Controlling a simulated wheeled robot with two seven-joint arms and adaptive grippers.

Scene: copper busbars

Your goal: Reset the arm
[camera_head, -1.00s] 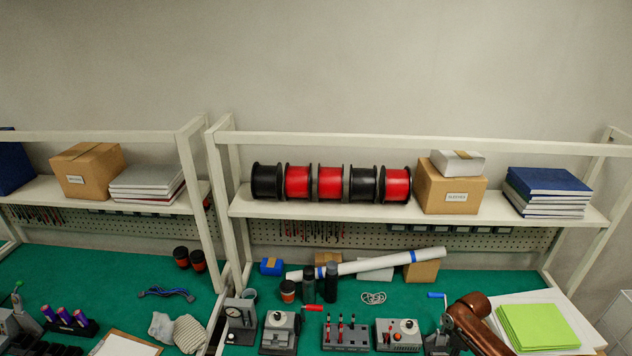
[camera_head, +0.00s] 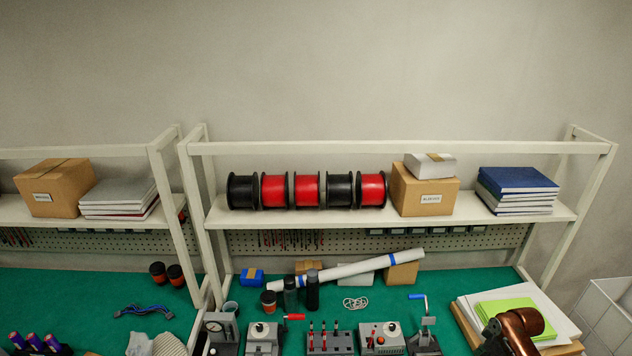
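A copper-brown, rounded arm part (camera_head: 515,328), which looks like one of mine, shows at the bottom right. It stands in front of a light green pad (camera_head: 506,306) and white sheets (camera_head: 482,303). No part of my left arm shows. I see no copper busbar that I can make out.
A green bench top (camera_head: 385,300) carries several small tools, including a blue-handled crank device (camera_head: 424,325), plus a long white tube (camera_head: 345,269). A white shelf (camera_head: 225,212) behind holds red and black spools (camera_head: 307,190), a box (camera_head: 422,192) and blue-topped books (camera_head: 517,180).

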